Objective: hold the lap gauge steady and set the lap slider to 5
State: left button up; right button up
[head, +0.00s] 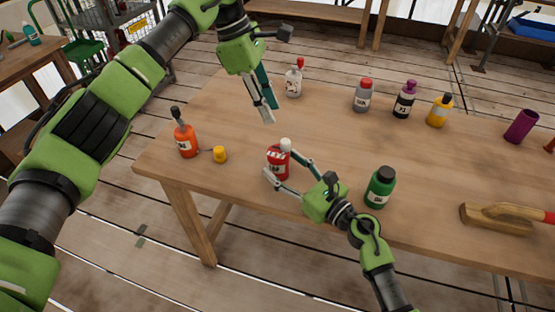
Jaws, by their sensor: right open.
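I cannot make out a lap gauge or a lap slider in the head view. My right gripper (278,162) is open at the near side of the table. Its fingers reach toward a red bottle with a white cap and a pale label (278,168), one on the right and one at the near side. I cannot tell whether they touch it. My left gripper (270,112) points down over the table, beyond the red bottle, with nothing visible in it. Its two fingers look close together, seen nearly edge-on.
The wooden table (330,130) also bears an orange bottle (185,140), a yellow cap (220,155), a clear bottle (293,82) and a green bottle (380,187). Several more bottles stand at the back right. A wooden brush (497,219) lies near the front right edge.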

jog(key=shift+x, duration=1.15)
jog(key=shift+w+a, duration=0.25)
